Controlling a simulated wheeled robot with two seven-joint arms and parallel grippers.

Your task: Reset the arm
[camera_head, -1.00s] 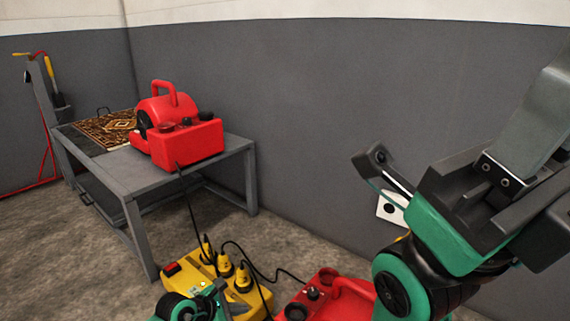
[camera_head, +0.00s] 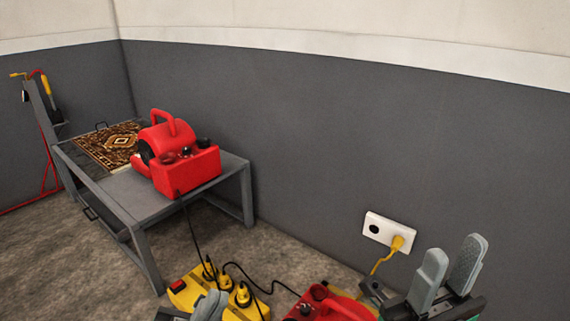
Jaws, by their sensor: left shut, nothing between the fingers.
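My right gripper (camera_head: 452,270) shows at the lower right, with its two grey fingers pointing up and a clear gap between them. It is open and holds nothing. My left gripper (camera_head: 208,304) shows at the bottom edge, in front of the yellow power box. Its grey fingers are together and hold nothing that I see. Most of both arms is out of view below the frame.
The yellow power box (camera_head: 178,296) has several black-and-yellow plugs. A red machine (camera_head: 345,307) sits on the floor beside it. A grey table (camera_head: 135,201) bears a red blower (camera_head: 187,170) and a patterned rug (camera_head: 108,146). A wall socket (camera_head: 377,227) holds a yellow plug (camera_head: 398,242).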

